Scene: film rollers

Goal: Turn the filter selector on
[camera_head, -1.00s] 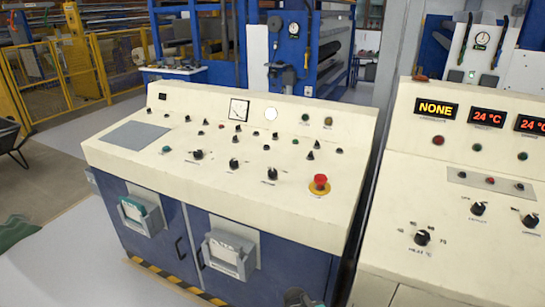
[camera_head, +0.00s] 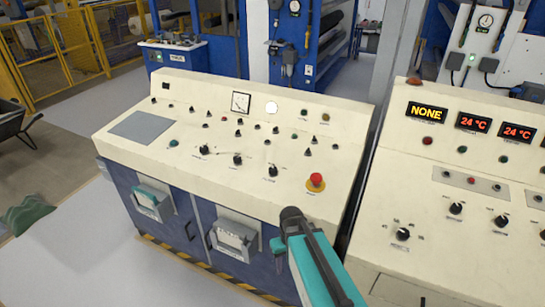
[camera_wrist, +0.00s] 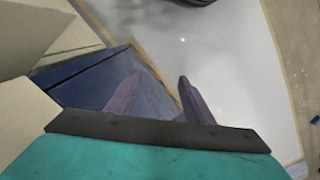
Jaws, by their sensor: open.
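The left cream console (camera_head: 230,180) carries several black knobs and switches. Its front row has three larger black knobs: a left one (camera_head: 203,150), a middle one (camera_head: 238,159) and a right one (camera_head: 270,170). Their labels are too small to read, so I cannot tell which is the filter selector. My teal and dark arm rises in front of this console's lower right in the head view. In the wrist view my gripper (camera_wrist: 160,78) is open and empty, its two fingers apart above the pale floor and blue cabinet side (camera_wrist: 95,80). It touches no knob.
A red emergency button (camera_head: 316,181) sits at the left console's right end. The right console (camera_head: 450,260) has more knobs and displays reading NONE and 24 °C. A narrow gap separates the consoles.

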